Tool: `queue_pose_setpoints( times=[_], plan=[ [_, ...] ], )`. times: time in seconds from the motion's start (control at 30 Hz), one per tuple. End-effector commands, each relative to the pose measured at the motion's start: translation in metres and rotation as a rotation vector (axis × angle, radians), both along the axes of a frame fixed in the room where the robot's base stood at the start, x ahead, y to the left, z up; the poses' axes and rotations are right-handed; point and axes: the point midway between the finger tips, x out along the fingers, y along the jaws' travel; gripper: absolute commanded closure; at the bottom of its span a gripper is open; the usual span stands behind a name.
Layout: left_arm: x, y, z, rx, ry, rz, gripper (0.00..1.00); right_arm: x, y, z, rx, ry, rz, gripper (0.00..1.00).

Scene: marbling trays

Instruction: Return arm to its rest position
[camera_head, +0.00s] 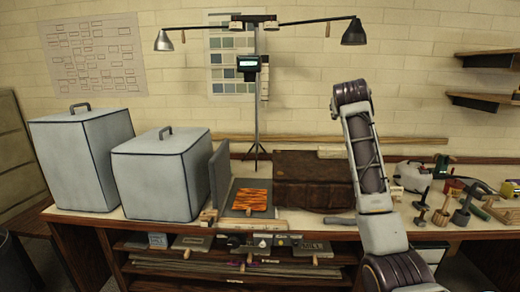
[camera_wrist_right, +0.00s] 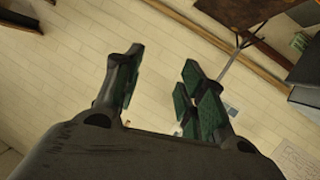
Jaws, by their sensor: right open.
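My right arm (camera_head: 366,165) rises from the bottom right of the head view and bends at a dark joint near the wall, above the workbench. Its gripper does not show clearly there. In the right wrist view my right gripper (camera_wrist_right: 162,65) has its two green-padded fingers spread apart, with nothing between them. Behind the fingers is the pale brick wall, seen tilted. My left arm and gripper are not in view.
The workbench (camera_head: 315,228) holds two grey lidded boxes (camera_head: 82,165) (camera_head: 160,180), an orange marbled sheet (camera_head: 250,201) on a grey board, a brown case (camera_head: 312,180), and a lamp stand (camera_head: 256,100). Tools and bottles (camera_head: 440,205) crowd the right end. Shelves (camera_head: 485,102) hang at right.

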Motion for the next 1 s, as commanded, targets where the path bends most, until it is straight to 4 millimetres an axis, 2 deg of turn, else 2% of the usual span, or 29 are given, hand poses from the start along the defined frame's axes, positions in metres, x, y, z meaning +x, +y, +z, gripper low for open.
queue_pose_setpoints(
  times=[0.03,0.2,0.5,0.77,1.0],
  plan=[
    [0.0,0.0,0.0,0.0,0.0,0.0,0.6,0.009,0.0,-0.025,-0.005,0.025,0.006,0.59],
    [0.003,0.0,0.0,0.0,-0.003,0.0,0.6,0.03,0.001,-0.096,-0.015,0.089,0.028,0.59],
    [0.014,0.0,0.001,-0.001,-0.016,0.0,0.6,0.049,0.003,-0.227,-0.024,0.2,0.067,0.59],
    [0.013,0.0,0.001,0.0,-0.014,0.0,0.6,0.047,0.004,-0.341,-0.024,0.293,0.1,0.59],
    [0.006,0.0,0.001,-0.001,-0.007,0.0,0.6,0.03,0.004,-0.445,-0.018,0.375,0.127,0.59]
  ],
)
